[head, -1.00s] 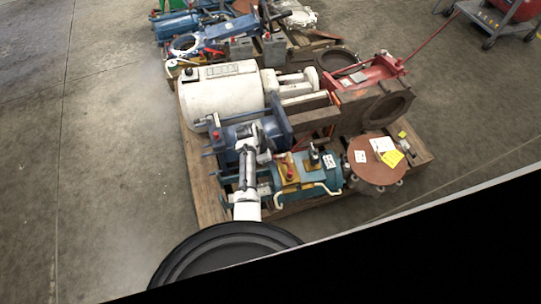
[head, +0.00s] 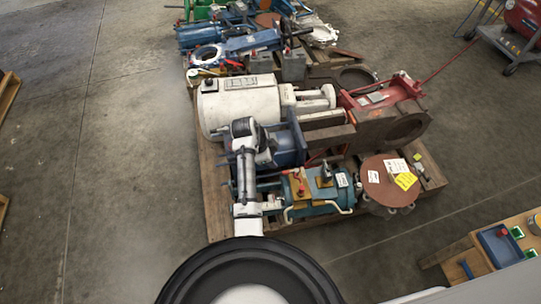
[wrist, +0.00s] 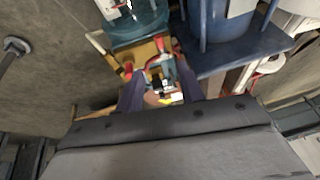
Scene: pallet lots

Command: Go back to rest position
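My white and grey arm shows in the head view, reaching up over the front left part of the loaded pallet (head: 216,205). Its gripper end is not clearly visible there. In the wrist view my gripper (wrist: 160,82) shows as two dark fingers held apart, and I see nothing clamped between them. Beyond the fingers are the teal machine (wrist: 138,28) with its yellow bracket (wrist: 140,52) and a blue flanged part (wrist: 235,50). In the head view the teal machine (head: 320,192) and blue motor (head: 288,148) lie just right of my arm.
The pallet also bears a white cylinder (head: 240,105), a red-brown disc (head: 378,182) and a red frame (head: 385,92). Another loaded pallet is behind. Floor (head: 130,150) on the left is clear.

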